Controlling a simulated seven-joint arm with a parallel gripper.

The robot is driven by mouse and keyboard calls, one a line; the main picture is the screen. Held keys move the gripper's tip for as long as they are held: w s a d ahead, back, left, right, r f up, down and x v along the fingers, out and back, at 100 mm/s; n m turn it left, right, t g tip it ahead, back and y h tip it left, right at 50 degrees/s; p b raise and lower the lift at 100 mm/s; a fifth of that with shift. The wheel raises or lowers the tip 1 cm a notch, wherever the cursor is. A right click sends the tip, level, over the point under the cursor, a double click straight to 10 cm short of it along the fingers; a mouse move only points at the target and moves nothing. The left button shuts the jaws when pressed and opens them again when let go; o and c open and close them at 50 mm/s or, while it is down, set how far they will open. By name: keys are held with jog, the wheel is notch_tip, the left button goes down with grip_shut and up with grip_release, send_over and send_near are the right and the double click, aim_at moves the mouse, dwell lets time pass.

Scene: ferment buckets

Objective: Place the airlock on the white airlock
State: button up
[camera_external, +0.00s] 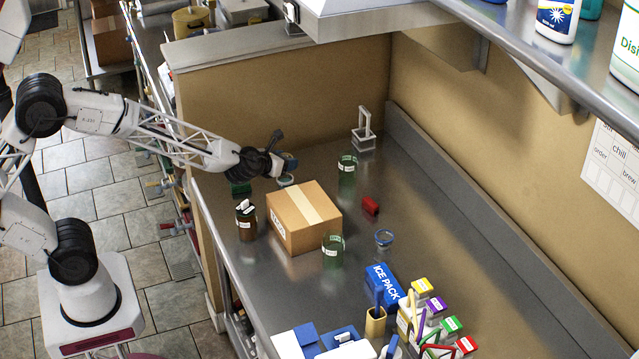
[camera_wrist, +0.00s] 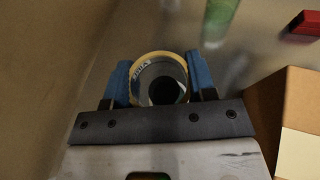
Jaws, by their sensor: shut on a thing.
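My gripper (camera_wrist: 160,85) has its two blue fingers shut on a round, hollow piece with a yellow rim (camera_wrist: 139,62), possibly the airlock. A small label shows inside its rim, too blurred to read surely. In the external view my gripper (camera_external: 284,165) is at the back left of the counter, behind the cardboard box, with a pale round rim (camera_external: 286,180) just under it. I cannot tell whether that rim is in the fingers or on the counter. I cannot tell which thing is the white airlock. A small blue-rimmed round piece (camera_external: 384,237) sits right of the box.
The cardboard box (camera_external: 304,218) stands close in front of my gripper. Green glass jars (camera_external: 347,168) (camera_external: 333,252), a brown jar (camera_external: 245,222), a red block (camera_external: 370,205), a green block (camera_external: 241,188) and a pale stand (camera_external: 364,138) are around.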

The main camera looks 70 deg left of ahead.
jog(key=shift+f, duration=1.75)
jog(key=shift+f, duration=0.5)
jog(key=o, duration=0.9)
jog(key=shift+r, duration=0.5)
jog(key=shift+s+d+r, duration=0.1)
jog(key=shift+s+r, duration=0.05)
jog(key=shift+s, duration=0.05)
jog(key=v, duration=1.1)
jog(key=shift+s, duration=0.25)
